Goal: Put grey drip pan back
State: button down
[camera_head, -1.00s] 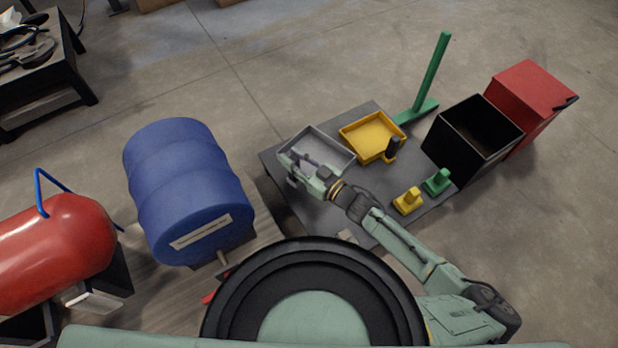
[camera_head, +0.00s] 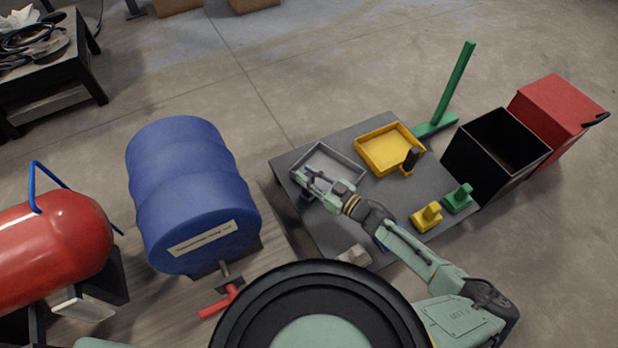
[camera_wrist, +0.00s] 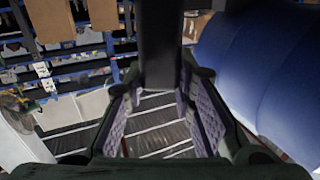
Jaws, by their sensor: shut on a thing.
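The grey drip pan (camera_head: 344,164) is at the left end of the dark table in the head view, left of the yellow pan. My gripper (camera_head: 303,181) is at its near left side, and the fingers and wrist cover part of the pan. In the wrist view, a dark upright bar (camera_wrist: 158,45), apparently the pan's handle, stands between the two fingers of my gripper (camera_wrist: 160,92), which are shut on it. I cannot tell whether the pan rests on the table or is held just above it.
A blue drum (camera_head: 190,195) with a red-handled tap (camera_head: 222,300) lies left of the table (camera_head: 385,210).

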jog(key=shift+f, duration=0.3)
jog(key=c, duration=1.3)
grip_release()
jog(key=shift+c, duration=0.2)
jog(key=v, duration=1.2)
jog(key=shift+p, duration=0.4)
